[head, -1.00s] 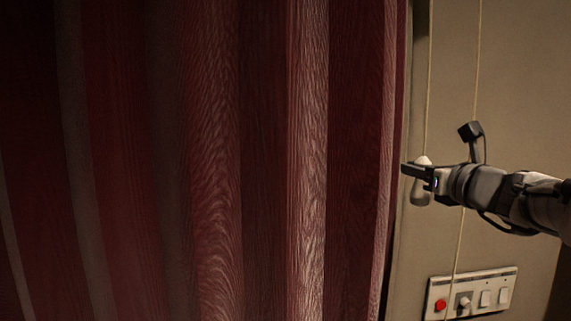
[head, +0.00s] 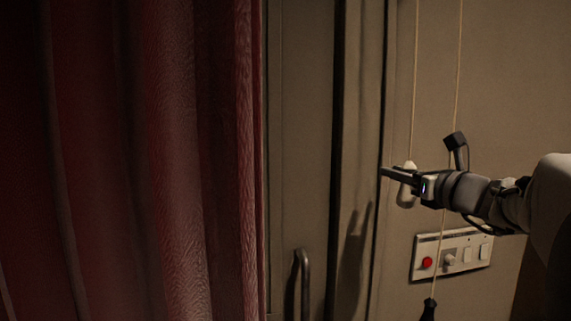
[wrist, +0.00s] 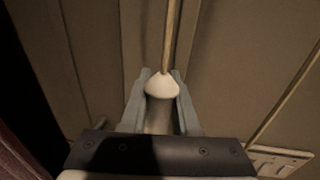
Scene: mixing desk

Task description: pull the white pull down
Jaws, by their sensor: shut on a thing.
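The white pull (head: 405,199) hangs on a thin cord at the right of the curtain. My gripper (head: 395,174) is shut around the pull; its white top shows above the fingers and its lower end below them. In the wrist view the pull (wrist: 162,86) sits upright between the two fingers (wrist: 160,100), with its cord running straight up from it. The pull's lower part is hidden by the gripper body there.
A red curtain (head: 200,150) covers the left. Beside it are a wall panel and a metal handle (head: 303,285). A second cord ends in a dark pull (head: 428,309). Behind it is a switch plate (head: 420,272) with a red button (head: 427,262).

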